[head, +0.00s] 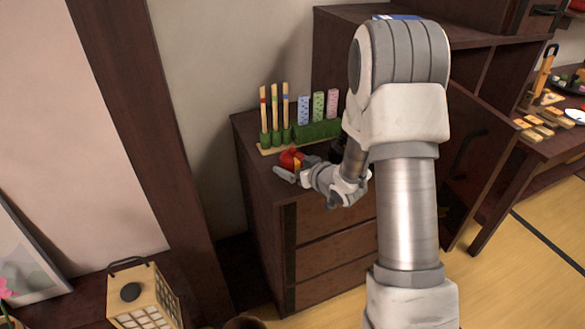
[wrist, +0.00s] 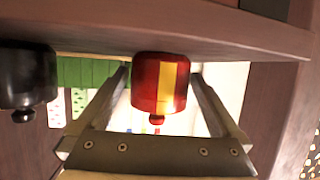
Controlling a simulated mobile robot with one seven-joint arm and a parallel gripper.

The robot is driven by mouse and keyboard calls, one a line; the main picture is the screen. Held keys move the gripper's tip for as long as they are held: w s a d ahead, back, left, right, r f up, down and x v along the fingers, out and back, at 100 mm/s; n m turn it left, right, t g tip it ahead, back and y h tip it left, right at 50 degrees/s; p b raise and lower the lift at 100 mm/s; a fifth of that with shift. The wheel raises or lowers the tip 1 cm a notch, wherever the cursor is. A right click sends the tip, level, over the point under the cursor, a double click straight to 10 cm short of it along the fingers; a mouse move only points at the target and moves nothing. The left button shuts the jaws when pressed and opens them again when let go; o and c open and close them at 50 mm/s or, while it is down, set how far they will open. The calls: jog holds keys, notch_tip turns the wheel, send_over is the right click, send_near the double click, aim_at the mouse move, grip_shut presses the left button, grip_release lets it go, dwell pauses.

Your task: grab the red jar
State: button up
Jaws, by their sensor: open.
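The red jar (head: 290,158) with a yellow stripe stands on top of the dark wooden cabinet, partly hidden by my gripper in the head view. In the wrist view the red jar (wrist: 147,88) appears upside down, its knob pointing down. My gripper (wrist: 160,76) is open, with one finger on each side of the jar in that view. I cannot tell whether either finger touches it. In the head view my gripper (head: 293,171) is low over the cabinet top, at the jar's near side.
A black jar (wrist: 25,78) stands beside the red one. Behind are a green holder (head: 317,130) with patterned strips and several upright wooden sticks (head: 274,112). The cabinet top (head: 256,166) is bare at left. A taller cabinet and its open door stand right.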

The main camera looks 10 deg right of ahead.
jog(key=shift+w+a+f, duration=0.1)
jog(key=shift+w+f, duration=0.05)
jog(key=shift+w, duration=0.2)
jog(key=c, duration=1.3)
jog(key=shift+c, duration=0.4)
jog(key=shift+r, duration=0.2)
